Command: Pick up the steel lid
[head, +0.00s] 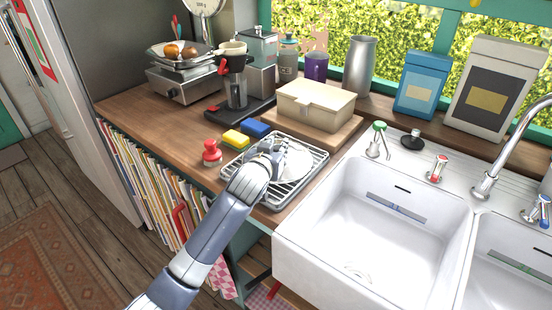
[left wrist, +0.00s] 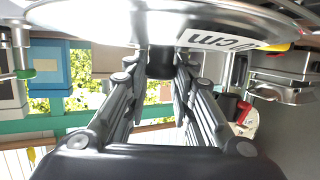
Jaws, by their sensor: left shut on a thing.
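The steel lid (head: 296,163) is a pale round disc at the wire rack, partly hidden by my left gripper (head: 268,151). In the left wrist view the shiny lid (left wrist: 110,18) spans the top of the picture and carries a white label reading "cm". My left gripper (left wrist: 160,70) is shut on the lid's dark knob (left wrist: 160,60) there. Whether the lid touches the rack is hard to tell. My right gripper is not in view.
The wire rack (head: 318,157) sits on the wooden counter left of the white sink (head: 345,235). A yellow sponge (head: 235,138), a blue sponge (head: 256,127) and a red-handled brush (head: 211,152) are close by. A beige box (head: 315,106) stands behind the rack.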

